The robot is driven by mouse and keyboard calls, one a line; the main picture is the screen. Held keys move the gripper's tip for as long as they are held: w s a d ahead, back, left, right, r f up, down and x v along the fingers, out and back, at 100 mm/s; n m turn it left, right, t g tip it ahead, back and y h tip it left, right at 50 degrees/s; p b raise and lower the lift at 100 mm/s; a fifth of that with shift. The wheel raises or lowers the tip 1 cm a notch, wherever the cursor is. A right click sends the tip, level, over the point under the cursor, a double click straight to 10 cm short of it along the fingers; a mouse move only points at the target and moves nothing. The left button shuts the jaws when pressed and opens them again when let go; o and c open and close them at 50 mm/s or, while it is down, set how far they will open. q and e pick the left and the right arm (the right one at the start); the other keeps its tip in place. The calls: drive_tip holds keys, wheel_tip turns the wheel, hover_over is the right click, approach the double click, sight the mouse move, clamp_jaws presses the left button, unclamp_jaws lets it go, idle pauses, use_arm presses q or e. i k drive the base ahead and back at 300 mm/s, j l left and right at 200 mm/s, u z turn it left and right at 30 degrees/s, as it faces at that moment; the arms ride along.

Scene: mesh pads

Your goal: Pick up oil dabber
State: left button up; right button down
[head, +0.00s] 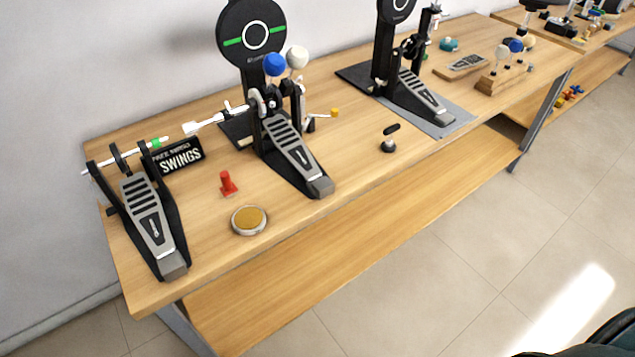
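No thing in the head view is plainly marked as the oil dabber. A small red upright piece with a wider base (228,183) stands on the wooden table between two pedals. A small black piece with a tilted, elongated top (390,138) stands farther right near the front edge. Either could be the dabber; I cannot tell which. A round tin with a tan top (249,219) lies near the front edge, close to the red piece. Neither of my grippers is in view.
Bass drum pedals (151,223), (296,155) and (419,97) stand on the table (350,170). A wooden block with beaters (502,79) stands at right. A bare lower shelf (330,240) runs below.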

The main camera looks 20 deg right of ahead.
sight(228, 189)
drive_tip(key=l+u, duration=0.1)
drive_tip(key=u, duration=0.4)
drive_tip(key=l+u, duration=0.6)
drive_tip(key=l, duration=0.25)
drive_tip(key=k+l+u, duration=0.2)
drive_tip(key=l, duration=1.5)
drive_tip(key=i, duration=0.1)
